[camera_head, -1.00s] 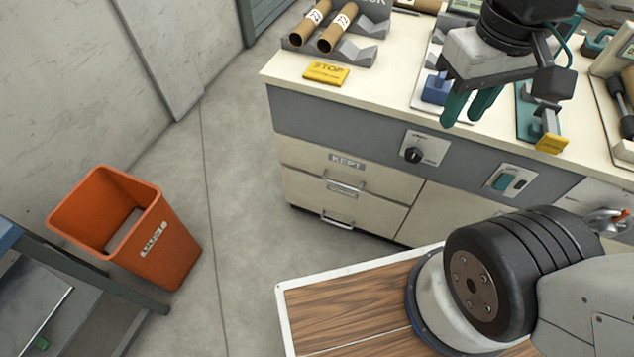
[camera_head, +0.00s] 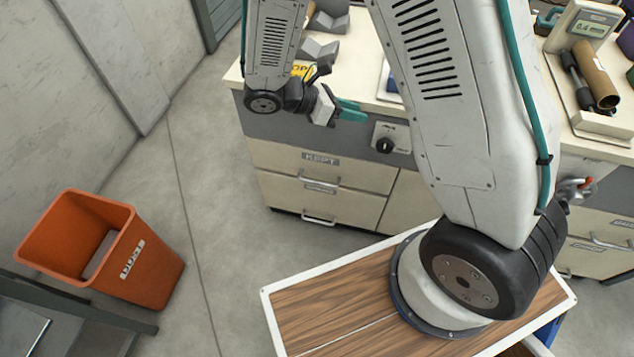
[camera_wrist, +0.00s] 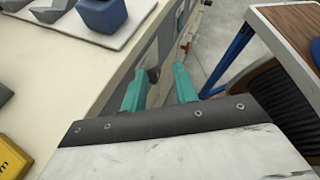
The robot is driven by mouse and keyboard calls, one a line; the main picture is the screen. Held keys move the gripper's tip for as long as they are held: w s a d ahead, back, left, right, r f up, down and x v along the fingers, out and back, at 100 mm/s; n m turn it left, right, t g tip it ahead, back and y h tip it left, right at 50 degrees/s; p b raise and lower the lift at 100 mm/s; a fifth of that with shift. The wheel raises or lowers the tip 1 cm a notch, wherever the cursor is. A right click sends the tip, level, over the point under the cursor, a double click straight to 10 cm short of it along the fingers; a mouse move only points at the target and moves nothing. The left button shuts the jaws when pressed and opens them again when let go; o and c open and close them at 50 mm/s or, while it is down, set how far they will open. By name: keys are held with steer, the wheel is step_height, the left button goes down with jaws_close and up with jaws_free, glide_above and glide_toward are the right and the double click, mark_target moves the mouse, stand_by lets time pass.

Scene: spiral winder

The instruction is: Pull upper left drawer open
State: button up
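The upper left drawer (camera_head: 275,158) is a cream front marked KEPT in the grey counter's left end. It looks flush with the cabinet. Its metal bar handle (camera_head: 318,181) shows just below the label. My gripper (camera_head: 353,110) is above and slightly right of the drawer handle, at the height of the grey panel, with its teal fingers pointing right. It is apart from the handle. In the wrist view, the two teal fingers of my gripper (camera_wrist: 160,88) are apart with nothing held between them. The drawer handle cannot be made out in the wrist view.
A lower drawer (camera_head: 275,192) with its own handle sits beneath. A black rotary knob (camera_head: 386,145) is on the panel close to my fingertips. The cream countertop (camera_head: 233,76) carries a grey rack and yellow sign. An orange bin (camera_head: 150,275) stands left; floor before the drawers is clear.

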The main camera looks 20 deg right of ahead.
steer(key=w+a+f+n+t+h, duration=0.25)
steer(key=w+f+n+t, duration=0.25)
steer(key=f+n, duration=0.5)
steer(key=n+t+y, duration=0.6)
steer(key=n+t, duration=0.4)
steer(key=n, duration=0.9)
glide_toward(317, 182)
steer(key=f+x, duration=0.1)
steer(key=x, duration=0.9)
steer(key=shift+w+r, duration=0.15)
steer(key=shift+r, duration=0.05)
jaws_close()
